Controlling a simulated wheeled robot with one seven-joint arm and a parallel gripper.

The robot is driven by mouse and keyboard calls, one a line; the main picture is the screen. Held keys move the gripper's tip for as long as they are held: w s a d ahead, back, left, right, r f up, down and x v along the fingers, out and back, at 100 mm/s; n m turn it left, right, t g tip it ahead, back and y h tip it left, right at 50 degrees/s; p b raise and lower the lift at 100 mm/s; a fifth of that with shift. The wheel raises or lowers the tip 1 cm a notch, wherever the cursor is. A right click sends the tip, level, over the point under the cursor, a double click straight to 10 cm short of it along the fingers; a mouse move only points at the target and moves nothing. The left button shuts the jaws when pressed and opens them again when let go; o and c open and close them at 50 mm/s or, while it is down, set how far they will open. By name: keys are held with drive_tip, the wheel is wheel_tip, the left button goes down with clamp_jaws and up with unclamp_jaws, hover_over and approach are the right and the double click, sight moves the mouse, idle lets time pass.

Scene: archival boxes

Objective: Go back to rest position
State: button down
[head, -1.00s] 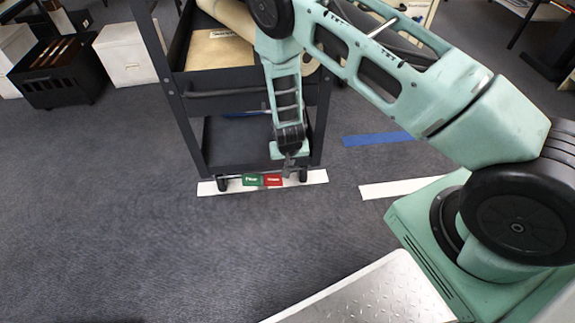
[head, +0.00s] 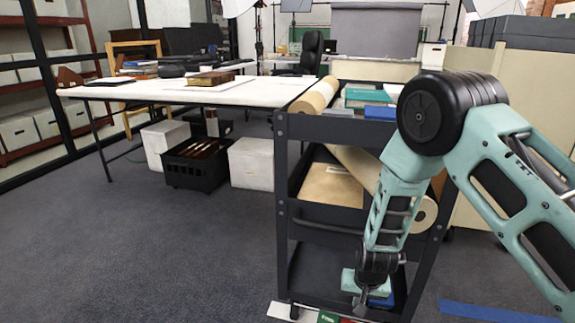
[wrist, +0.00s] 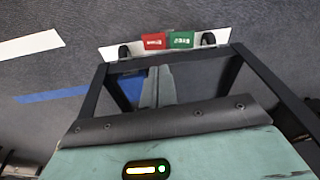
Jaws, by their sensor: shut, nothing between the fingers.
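My gripper (head: 361,303) hangs low at the end of my teal arm, in front of the dark cart (head: 282,190). It is shut and holds nothing. Its tips are small in the head view, close to the cart's lower shelf. In the wrist view, a teal part of my arm's end fills the bottom, and a narrow teal part reaches toward the cart's foot. The cart also shows there as dark posts (wrist: 226,75).
A white floor strip (wrist: 110,52) with a red tag (wrist: 154,41) and a green tag (wrist: 181,40) lies at the cart's wheels. Rolls and boxes load the cart. A white table (head: 160,92) stands behind left, with a black crate (head: 196,170) below. Carpet at left is clear.

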drive_tip(key=s+a+r+n+g+y, duration=0.1)
drive_tip(key=s+a+r+n, duration=0.2)
drive_tip(key=r, duration=0.4)
drive_tip(key=s+a+r+y, duration=0.1)
drive_tip(key=s+a+r, duration=0.2)
drive_tip(key=s+r, duration=0.25)
drive_tip(key=s+a+r+n+g, duration=0.1)
drive_tip(key=s+a+r+n, duration=0.2)
drive_tip(key=r, duration=0.4)
drive_tip(key=s+d+r+n+h, duration=0.1)
drive_tip(key=s+d+r+n, duration=0.1)
drive_tip(key=s+r, duration=0.45)
drive_tip(key=s+d+r+n, duration=0.15)
drive_tip(key=s+r, duration=0.25)
drive_tip(key=s, duration=0.6)
wheel_tip(320, 180, up, 33)
drive_tip(key=p, duration=3.3)
